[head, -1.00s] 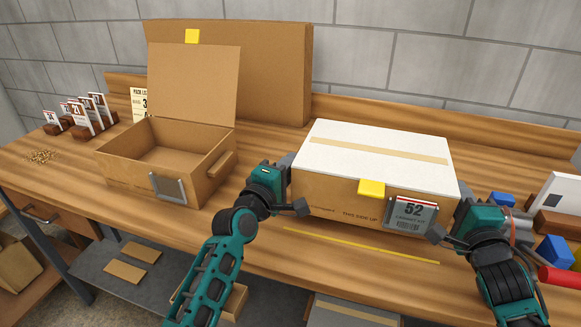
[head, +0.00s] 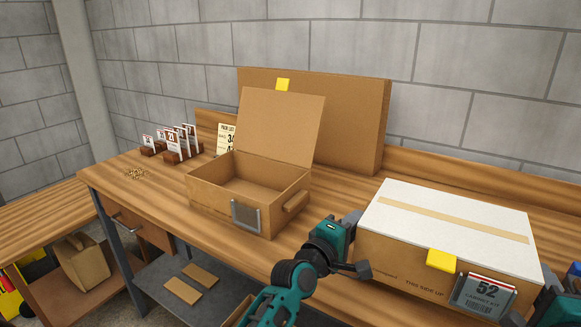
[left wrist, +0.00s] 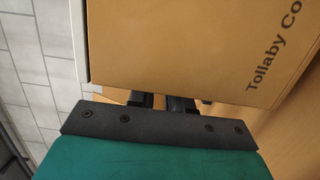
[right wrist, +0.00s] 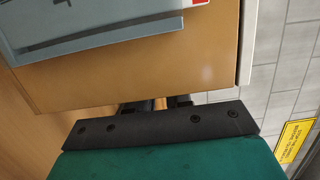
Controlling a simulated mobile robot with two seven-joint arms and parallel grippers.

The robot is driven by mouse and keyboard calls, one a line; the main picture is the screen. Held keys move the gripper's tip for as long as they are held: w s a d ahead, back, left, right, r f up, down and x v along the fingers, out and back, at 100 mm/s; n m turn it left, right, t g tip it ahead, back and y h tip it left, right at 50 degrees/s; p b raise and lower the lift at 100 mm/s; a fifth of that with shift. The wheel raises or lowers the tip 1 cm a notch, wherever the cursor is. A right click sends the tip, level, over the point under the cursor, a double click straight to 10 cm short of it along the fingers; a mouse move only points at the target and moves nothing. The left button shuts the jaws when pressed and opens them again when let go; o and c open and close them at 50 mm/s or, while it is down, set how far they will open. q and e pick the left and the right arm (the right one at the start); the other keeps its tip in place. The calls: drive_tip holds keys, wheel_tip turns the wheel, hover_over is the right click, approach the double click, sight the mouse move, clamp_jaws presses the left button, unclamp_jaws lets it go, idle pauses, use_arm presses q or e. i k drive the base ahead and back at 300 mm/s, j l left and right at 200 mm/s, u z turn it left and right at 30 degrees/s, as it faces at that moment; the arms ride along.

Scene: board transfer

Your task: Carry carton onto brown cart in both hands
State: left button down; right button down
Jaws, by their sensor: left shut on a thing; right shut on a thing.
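The carton (head: 445,225), brown with a white top, a tape strip, a yellow tab and a "52" label, is at the right of the head view. My left gripper (head: 350,250) is shut on its left end. My right gripper (head: 548,305), partly cut off, is at its right end. The left wrist view shows the carton's printed side (left wrist: 190,45) against the jaws; the right wrist view shows its label side (right wrist: 140,70) there. I cannot tell whether the carton is clear of the bench. A brown wooden-topped stand, likely the brown cart (head: 40,215), is at the far left.
An open brown box (head: 235,205) with a raised lid stands on the bench (head: 135,175). Numbered cards (head: 180,140) stand at the bench's left.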

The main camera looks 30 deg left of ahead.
sight(29, 218)
drive_tip(key=k+z, duration=0.1)
drive_tip(key=k, duration=0.85)
drive_tip(key=z, duration=2.4)
drive_tip(key=k+j+z, duration=0.15)
drive_tip(key=k+j, duration=0.75)
